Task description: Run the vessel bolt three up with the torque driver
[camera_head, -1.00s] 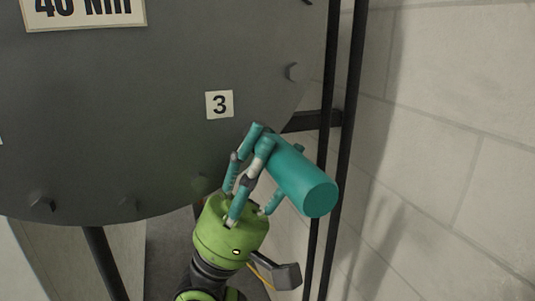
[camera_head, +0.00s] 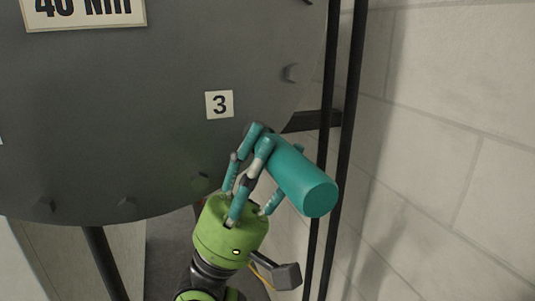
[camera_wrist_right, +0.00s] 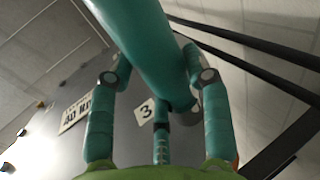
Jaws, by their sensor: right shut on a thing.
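The teal torque driver (camera_head: 302,180) is held in my right gripper (camera_head: 254,165), whose fingers are shut around it. The driver's wide round end points down and right, toward the camera; its other end points up and left toward the vessel face. In the right wrist view the driver (camera_wrist_right: 147,45) crosses between the fingers of my gripper (camera_wrist_right: 160,95). The grey vessel (camera_head: 120,130) carries a label "3" (camera_head: 219,104), just up and left of the driver. The bolt by this label is hidden behind the fingers and driver, so contact cannot be told. My left gripper is not in view.
Other bolt heads show on the vessel rim, one at the upper right (camera_head: 290,72) and one at the lower left (camera_head: 43,204). A "40 Nm" sign (camera_head: 85,12) is at top left. Black upright posts (camera_head: 350,110) and a pale block wall (camera_head: 450,150) stand close on the right.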

